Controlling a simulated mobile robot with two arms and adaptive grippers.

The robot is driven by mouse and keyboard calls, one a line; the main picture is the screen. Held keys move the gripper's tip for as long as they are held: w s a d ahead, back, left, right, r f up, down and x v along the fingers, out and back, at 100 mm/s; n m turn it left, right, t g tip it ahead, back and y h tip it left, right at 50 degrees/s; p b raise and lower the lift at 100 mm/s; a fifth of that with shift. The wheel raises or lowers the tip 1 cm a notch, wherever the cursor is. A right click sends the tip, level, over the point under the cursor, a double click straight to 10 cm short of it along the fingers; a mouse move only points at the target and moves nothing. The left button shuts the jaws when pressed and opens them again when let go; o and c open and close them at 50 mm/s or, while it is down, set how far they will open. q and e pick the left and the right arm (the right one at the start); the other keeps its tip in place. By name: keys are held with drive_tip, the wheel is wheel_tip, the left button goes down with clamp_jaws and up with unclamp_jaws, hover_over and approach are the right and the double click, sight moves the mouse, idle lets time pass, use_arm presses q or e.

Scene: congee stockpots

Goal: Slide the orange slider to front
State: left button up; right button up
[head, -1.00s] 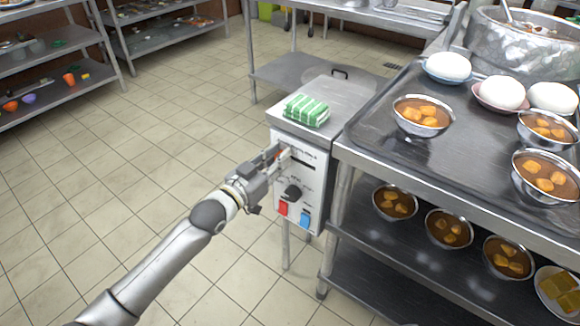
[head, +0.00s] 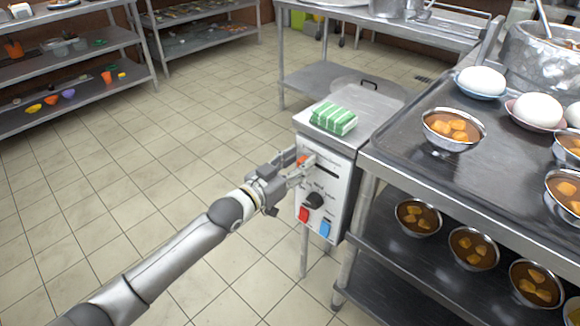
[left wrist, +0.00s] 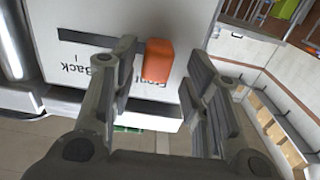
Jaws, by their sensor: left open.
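The orange slider (head: 302,160) is a small block at the left end of a dark slot on the white front panel (head: 335,198) of a metal-topped unit. In the left wrist view the slider (left wrist: 158,60) covers part of the "Front" label, and the empty slot runs left above "Back". My left gripper (head: 299,166) is open at the panel, with the slider between its fingers. The slider is closer to the left finger in the wrist view; I cannot tell whether they touch. My right gripper is not in view.
Below are a black knob (head: 314,200), a red switch (head: 304,214) and a blue switch (head: 325,228). A green-striped cloth (head: 334,118) lies on top. A steel table (head: 400,142) with bowls stands close on the right. The tiled floor (head: 150,180) is clear on the left.

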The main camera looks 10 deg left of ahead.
use_arm(q)
drive_tip(key=v, duration=1.2)
